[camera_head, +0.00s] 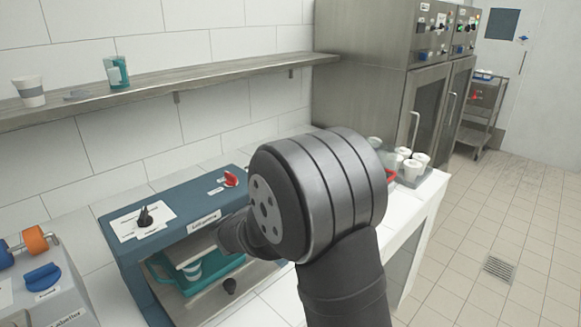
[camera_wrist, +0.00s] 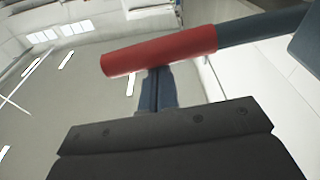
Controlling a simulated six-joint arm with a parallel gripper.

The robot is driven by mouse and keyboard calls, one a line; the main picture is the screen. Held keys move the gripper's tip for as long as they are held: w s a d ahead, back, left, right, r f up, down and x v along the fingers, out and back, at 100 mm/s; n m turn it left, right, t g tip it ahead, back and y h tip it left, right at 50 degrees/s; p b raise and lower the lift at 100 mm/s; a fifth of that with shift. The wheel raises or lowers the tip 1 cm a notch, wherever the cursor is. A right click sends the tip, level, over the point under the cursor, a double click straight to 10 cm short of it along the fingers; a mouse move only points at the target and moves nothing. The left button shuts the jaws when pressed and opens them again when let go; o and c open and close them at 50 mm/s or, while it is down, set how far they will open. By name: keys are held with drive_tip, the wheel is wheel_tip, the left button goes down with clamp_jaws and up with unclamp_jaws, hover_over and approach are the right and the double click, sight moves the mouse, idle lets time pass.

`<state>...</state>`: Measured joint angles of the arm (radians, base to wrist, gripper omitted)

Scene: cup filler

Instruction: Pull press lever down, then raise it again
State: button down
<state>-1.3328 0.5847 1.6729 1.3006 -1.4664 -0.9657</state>
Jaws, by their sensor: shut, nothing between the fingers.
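The press lever shows in the wrist view as a red cylindrical handle (camera_wrist: 160,52) on a dark blue-grey bar (camera_wrist: 262,27) running to the upper right. My gripper (camera_wrist: 158,74) is shut and empty, its fingertips right at the lower edge of the red handle. The handle is not between the fingers; I cannot tell whether they touch it. In the head view my arm hides the gripper and most or all of the lever. A blue machine (camera_head: 135,262) stands left of my arm, with a black knob (camera_head: 145,217) and a red knob (camera_head: 231,179) on top.
White cups (camera_head: 412,166) stand at the right end of the white counter (camera_head: 425,205). A grey labelled machine (camera_head: 45,290) is at the lower left. A wall shelf (camera_head: 150,88) runs above. The tiled floor at right is open.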

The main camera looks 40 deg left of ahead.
wheel_tip(320, 180, down, 8)
drive_tip(key=m, duration=0.3)
drive_tip(key=shift+d+r+h, duration=0.15)
drive_tip(key=shift+d+h, duration=0.05)
drive_tip(key=shift+h, duration=0.2)
drive_tip(key=shift+r, duration=0.1)
